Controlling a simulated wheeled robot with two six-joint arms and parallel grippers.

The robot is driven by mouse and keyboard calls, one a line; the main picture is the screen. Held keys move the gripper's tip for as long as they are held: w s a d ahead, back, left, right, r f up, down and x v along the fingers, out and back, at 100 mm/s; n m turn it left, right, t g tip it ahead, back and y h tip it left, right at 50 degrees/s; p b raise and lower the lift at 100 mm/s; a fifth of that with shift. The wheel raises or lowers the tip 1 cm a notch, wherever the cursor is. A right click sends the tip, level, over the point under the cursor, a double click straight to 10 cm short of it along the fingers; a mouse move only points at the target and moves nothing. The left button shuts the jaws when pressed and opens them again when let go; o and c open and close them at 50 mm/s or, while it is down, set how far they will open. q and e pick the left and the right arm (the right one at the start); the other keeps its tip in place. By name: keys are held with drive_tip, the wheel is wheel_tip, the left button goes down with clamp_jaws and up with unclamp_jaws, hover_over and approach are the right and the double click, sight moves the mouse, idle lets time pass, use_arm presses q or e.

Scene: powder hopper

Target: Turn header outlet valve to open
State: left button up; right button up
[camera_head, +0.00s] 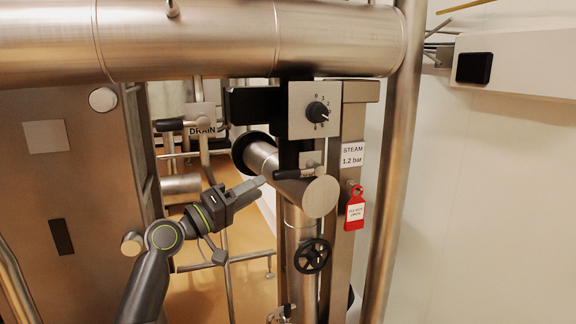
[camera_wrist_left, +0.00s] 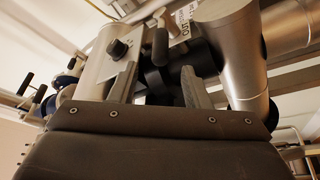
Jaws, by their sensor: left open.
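A valve with a black lever handle (camera_head: 287,174) and a small label plate (camera_head: 311,160) sits on the steel pipe in the middle of the head view. My left gripper (camera_head: 261,182) is just left of the handle, with its fingers pointing at it. In the left wrist view the gripper (camera_wrist_left: 159,70) is open with nothing held between its fingers. The black handle (camera_wrist_left: 160,46) shows beyond and between the fingertips, apart from them. A partly cut label (camera_wrist_left: 186,16) beside it ends in letters like "OUTL". My right gripper is not in view.
A dial box (camera_head: 315,110) is above the valve and a black handwheel (camera_head: 312,256) below it. A red tag (camera_head: 355,209) hangs under the STEAM sign (camera_head: 352,155) on the right. A DRAIN valve (camera_head: 170,125) is at left. A large horizontal pipe (camera_head: 200,40) crosses the top.

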sight(292, 169)
use_arm(q)
drive_tip(key=p+x, duration=0.2)
drive_tip(key=x, duration=0.7)
drive_tip(key=shift+w, duration=0.1)
drive_tip(key=shift+w+d+r, duration=0.1)
drive_tip(key=shift+w+d, duration=0.35)
drive_tip(key=shift+d, duration=0.05)
drive_tip(key=c, duration=0.9)
clamp_jaws()
